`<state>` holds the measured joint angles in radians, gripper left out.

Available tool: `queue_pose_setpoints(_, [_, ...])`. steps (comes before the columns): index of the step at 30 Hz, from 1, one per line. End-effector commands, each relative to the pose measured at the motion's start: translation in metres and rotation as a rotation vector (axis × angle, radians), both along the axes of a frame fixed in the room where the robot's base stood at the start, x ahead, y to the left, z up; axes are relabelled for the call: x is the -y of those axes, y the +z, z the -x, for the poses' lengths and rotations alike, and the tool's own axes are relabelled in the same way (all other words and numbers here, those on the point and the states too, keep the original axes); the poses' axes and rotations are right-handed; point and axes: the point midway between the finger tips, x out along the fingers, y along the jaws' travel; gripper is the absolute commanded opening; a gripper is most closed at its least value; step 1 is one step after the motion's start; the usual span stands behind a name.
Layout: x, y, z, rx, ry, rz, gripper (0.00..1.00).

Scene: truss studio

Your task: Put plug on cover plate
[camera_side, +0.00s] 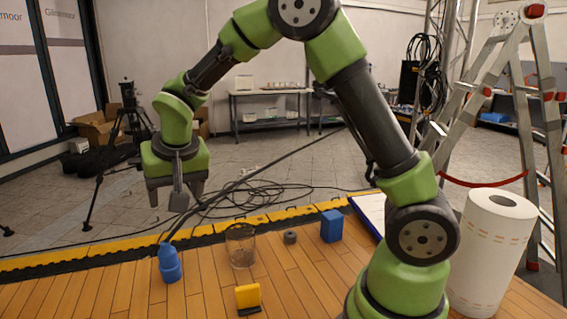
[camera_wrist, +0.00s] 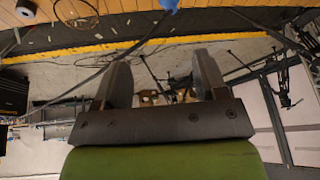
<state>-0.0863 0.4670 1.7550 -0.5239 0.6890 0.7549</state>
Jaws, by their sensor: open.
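My gripper (camera_side: 177,200) is open and empty. It hangs with its fingers pointing down, well above the blue bottle-shaped thing (camera_side: 168,263), in the side view. In the wrist view both fingers of my gripper (camera_wrist: 162,68) stand apart with nothing between them. The blue bottle-shaped thing shows only as a sliver at the top edge there (camera_wrist: 169,4). A small dark round piece (camera_side: 290,237) lies on the wooden floor. A yellow block (camera_side: 248,296) with a dark base stands at the front. I cannot tell for certain which thing is the plug or the cover plate.
A clear cylindrical container (camera_side: 240,246) stands between the blue bottle-shaped thing and the dark piece. A blue box (camera_side: 331,226) stands right of the piece. A flat white panel (camera_side: 371,211) and a large paper roll (camera_side: 493,250) are at the right. Wood at front left is clear.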

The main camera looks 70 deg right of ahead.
Motion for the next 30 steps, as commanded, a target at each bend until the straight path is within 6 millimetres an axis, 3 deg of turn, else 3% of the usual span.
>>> queue_pose_setpoints(1, [0.001,0.024,0.017,0.023,0.010,-0.017,0.66])
queue_pose_setpoints(6, [-0.001,0.074,0.080,0.076,0.066,-0.079,0.66])
queue_pose_setpoints(10, [-0.007,0.096,0.132,0.127,0.127,-0.127,0.66])
queue_pose_setpoints(15, [-0.017,0.104,0.190,0.199,0.210,-0.179,0.66])
queue_pose_setpoints(20, [-0.024,0.100,0.220,0.247,0.268,-0.204,0.66])
queue_pose_setpoints(21, [-0.025,0.099,0.224,0.253,0.277,-0.209,0.70])
queue_pose_setpoints(30, [-0.027,0.098,0.229,0.262,0.291,-0.213,0.70])
